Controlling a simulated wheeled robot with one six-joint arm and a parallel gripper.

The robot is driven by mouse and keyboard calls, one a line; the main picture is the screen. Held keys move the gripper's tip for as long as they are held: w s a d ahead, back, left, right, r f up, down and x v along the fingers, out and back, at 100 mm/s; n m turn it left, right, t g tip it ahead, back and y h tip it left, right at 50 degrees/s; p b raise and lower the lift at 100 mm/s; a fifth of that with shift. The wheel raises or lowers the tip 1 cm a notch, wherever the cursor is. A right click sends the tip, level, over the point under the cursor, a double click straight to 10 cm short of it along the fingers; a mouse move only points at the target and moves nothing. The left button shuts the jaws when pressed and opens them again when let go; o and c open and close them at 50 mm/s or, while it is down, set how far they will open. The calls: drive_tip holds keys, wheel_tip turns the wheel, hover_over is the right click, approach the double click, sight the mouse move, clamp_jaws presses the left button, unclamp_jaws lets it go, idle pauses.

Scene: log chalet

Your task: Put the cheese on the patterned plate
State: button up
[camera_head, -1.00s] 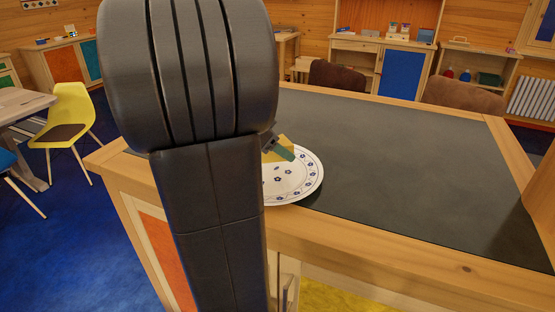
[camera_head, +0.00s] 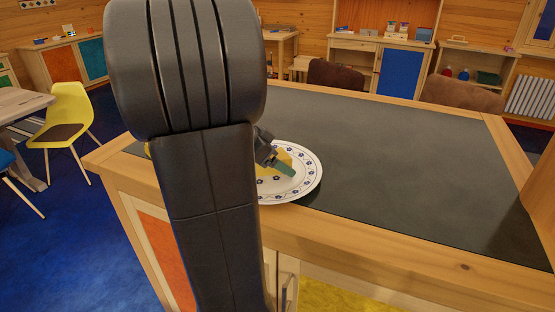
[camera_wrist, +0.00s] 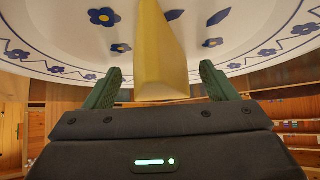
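The patterned plate (camera_head: 306,184) is white with blue flowers and lies on the dark countertop, partly hidden behind my arm. The cheese (camera_head: 283,156) is a yellow wedge that appears to rest on the plate; part of it is hidden by my gripper. In the wrist view the cheese (camera_wrist: 160,55) stands between my two green fingers, against the patterned plate (camera_wrist: 70,35). A gap shows on each side of it, so my gripper (camera_wrist: 160,85) is open around the cheese. In the head view my gripper (camera_head: 280,165) is low over the plate.
The wood-edged countertop (camera_head: 400,180) is clear to the right of the plate. A small yellow thing (camera_head: 148,148) shows at the left edge of my arm. Brown chair backs (camera_head: 335,74) stand behind the counter, and a yellow chair (camera_head: 70,105) stands at left.

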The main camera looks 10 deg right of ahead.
drive_tip(key=shift+r, duration=0.1)
drive_tip(key=shift+a+r, duration=0.15)
drive_tip(key=shift+r, duration=0.05)
drive_tip(key=v, duration=1.1)
drive_tip(key=shift+a+r, duration=0.2)
drive_tip(key=shift+r, duration=0.05)
drive_tip(key=shift+s, duration=0.1)
